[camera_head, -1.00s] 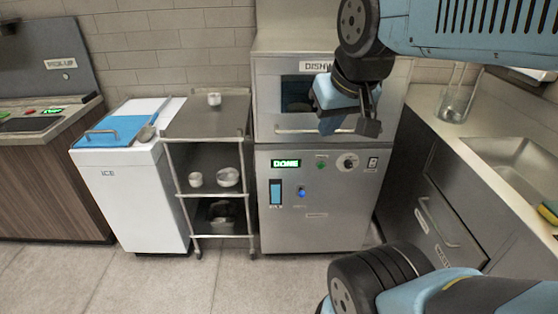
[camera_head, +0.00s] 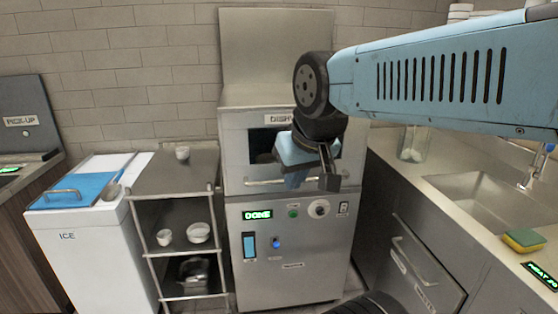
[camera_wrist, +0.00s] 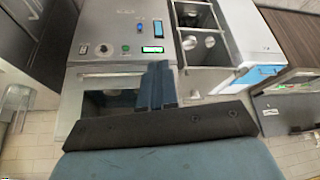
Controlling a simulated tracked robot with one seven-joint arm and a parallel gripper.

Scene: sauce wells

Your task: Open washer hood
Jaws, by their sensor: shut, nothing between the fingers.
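The washer (camera_head: 290,255) is a steel cabinet with a green "DONE" display. Its hood (camera_head: 234,150) is down on the base, with a dark window and a horizontal bar handle (camera_head: 262,182) along its lower front edge. The hood also shows in the wrist view (camera_wrist: 70,112), upside down, with its handle (camera_wrist: 104,74). My gripper (camera_head: 330,182) is in front of the hood's right half and hides part of the window and the handle's right part. In the wrist view my gripper's fingers (camera_wrist: 157,86) are together, with nothing between them. I cannot tell whether they touch the handle.
A steel rack (camera_head: 180,172) with several small bowls and a white ice chest (camera_head: 75,250) stand left of the washer. A counter with a sink (camera_head: 485,200), a sponge (camera_head: 524,240) and a glass jar (camera_head: 414,143) is on the right. Floor shows little.

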